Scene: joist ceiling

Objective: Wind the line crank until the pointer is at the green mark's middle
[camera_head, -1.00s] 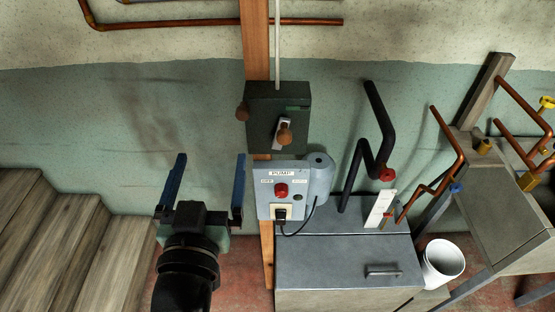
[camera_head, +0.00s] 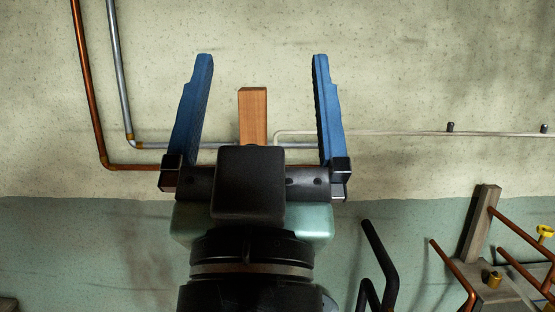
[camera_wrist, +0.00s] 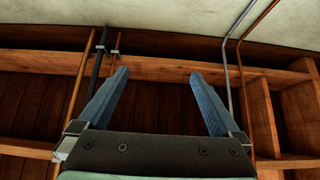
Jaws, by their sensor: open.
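My gripper (camera_head: 262,60) is open and empty, its two blue fingers pointing up in the head view. It also shows open in the wrist view (camera_wrist: 158,73), facing joists and pipes. The line crank, its box, the pointer and the green mark do not show in either current view. The top of the wooden post (camera_head: 253,115) shows between my fingers, and my gripper and arm cover the picture below it. A pale line (camera_head: 390,133) runs from beside the post to the right along the wall.
Copper (camera_head: 93,100) and grey (camera_head: 121,90) pipes run on the wall at left. Black bent pipe (camera_head: 381,250) and a stand with copper pipes (camera_head: 515,225) are at lower right. Wooden joists (camera_wrist: 180,68) span the wrist view. Upper right wall is mostly clear.

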